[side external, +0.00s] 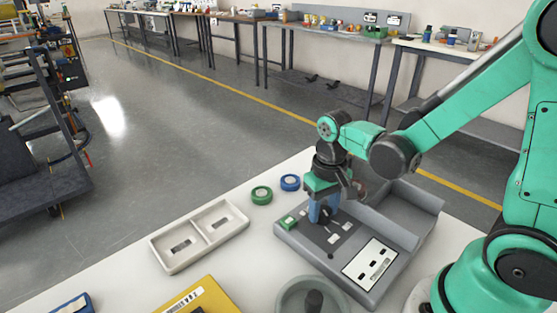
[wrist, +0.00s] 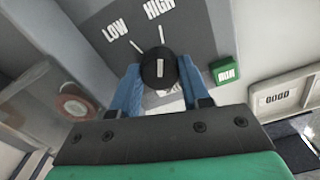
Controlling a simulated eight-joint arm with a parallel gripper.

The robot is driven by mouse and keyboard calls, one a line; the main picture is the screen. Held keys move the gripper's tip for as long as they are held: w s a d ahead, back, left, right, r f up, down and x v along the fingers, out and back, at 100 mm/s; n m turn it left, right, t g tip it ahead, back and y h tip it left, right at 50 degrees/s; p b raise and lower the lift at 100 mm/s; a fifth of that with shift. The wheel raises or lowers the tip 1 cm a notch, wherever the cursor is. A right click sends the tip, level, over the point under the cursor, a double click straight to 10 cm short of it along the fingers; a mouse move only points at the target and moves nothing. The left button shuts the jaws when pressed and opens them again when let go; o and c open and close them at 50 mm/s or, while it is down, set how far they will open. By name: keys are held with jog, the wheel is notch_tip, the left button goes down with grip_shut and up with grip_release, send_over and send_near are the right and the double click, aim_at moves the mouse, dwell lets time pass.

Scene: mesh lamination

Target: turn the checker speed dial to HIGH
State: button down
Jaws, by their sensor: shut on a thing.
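The checker (side external: 318,262) is a grey box on the white table. Its black speed dial (wrist: 158,72) sits on a dark panel (wrist: 190,30) with LOW (wrist: 115,29) and HIGH (wrist: 159,9) labels. The dial's white pointer line stands nearly in line with the tick under HIGH, away from the LOW tick. My gripper (wrist: 160,85) is shut on the dial, one blue finger on each side. In the side view my gripper (side external: 322,214) points down at the panel and mostly hides the dial. A green RUN button (wrist: 226,71) is beside the dial.
A white two-part tray (side external: 200,234), green tape roll (side external: 262,194) and blue tape roll (side external: 290,182) lie left of the checker. A grey bowl (side external: 290,292) and a yellow item (side external: 200,298) are in front. The checker's raised grey wall (side external: 405,208) stands close to my gripper.

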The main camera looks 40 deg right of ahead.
aim_at(324, 210)
jog(key=shift+m, duration=0.7)
jog(key=shift+c, duration=2.1)
grip_release()
jog(key=shift+r, duration=2.8)
